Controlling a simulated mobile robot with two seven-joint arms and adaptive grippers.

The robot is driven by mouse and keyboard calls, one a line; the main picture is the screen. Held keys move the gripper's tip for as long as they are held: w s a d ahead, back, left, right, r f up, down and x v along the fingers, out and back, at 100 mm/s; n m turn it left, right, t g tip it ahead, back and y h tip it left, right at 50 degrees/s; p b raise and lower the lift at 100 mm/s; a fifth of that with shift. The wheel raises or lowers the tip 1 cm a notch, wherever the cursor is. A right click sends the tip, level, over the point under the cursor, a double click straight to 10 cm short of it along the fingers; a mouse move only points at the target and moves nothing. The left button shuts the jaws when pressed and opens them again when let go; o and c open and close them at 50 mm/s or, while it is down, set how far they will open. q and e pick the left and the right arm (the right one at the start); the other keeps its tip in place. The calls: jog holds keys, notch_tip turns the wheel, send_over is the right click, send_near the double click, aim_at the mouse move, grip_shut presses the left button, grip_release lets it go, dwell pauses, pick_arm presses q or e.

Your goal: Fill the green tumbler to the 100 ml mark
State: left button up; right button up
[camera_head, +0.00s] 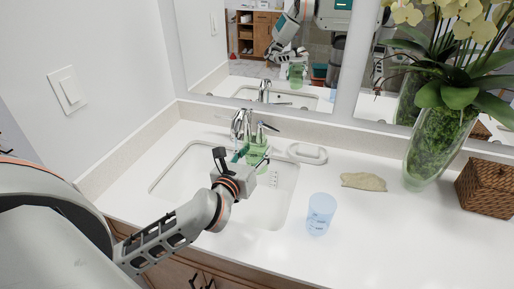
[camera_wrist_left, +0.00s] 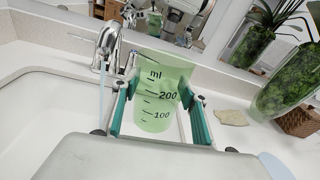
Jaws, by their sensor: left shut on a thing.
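The green tumbler (camera_head: 258,150) is held upright or nearly so over the sink's back right part. My left gripper (camera_head: 244,157) is shut on it; in the left wrist view the teal fingers (camera_wrist_left: 160,108) press on both sides of the tumbler (camera_wrist_left: 154,112). Its 100 and 200 ml marks face the wrist camera. I cannot make out a water level inside. The chrome faucet (camera_head: 240,122) stands behind the sink (camera_head: 180,172). In the left wrist view a pale blue streak like running water drops from the faucet (camera_wrist_left: 108,42), left of the tumbler. My right gripper is not in view.
A blue tumbler (camera_head: 320,214) stands on the counter right of the sink. A mirror (camera_head: 300,60) backs the counter. The front right counter is clear.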

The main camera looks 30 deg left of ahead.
aim_at(254, 163)
pick_arm(q)
jog(key=shift+a+f, duration=0.15)
jog(key=shift+a, duration=0.05)
jog(key=shift+f+b, duration=0.55)
jog(key=shift+b, duration=0.05)
jog(key=f+b, duration=0.3)
jog(key=shift+w+a+f, duration=0.2)
jog(key=shift+a+f, duration=0.1)
jog(key=shift+f, duration=0.05)
jog(key=w+a+f+b, duration=0.2)
jog(key=a+f+b, duration=0.1)
jog(key=f+b, duration=0.2)
jog(key=shift+a+b, duration=0.25)
jog(key=shift+b, duration=0.05)
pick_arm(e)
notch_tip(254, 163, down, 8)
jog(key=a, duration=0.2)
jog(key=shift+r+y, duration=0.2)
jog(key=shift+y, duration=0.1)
pick_arm(q)
jog(key=shift+w+a, duration=0.1)
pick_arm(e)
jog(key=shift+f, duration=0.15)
pick_arm(q)
jog(key=w+a, duration=0.5)
jog(key=a, duration=0.2)
jog(key=shift+a, duration=0.4)
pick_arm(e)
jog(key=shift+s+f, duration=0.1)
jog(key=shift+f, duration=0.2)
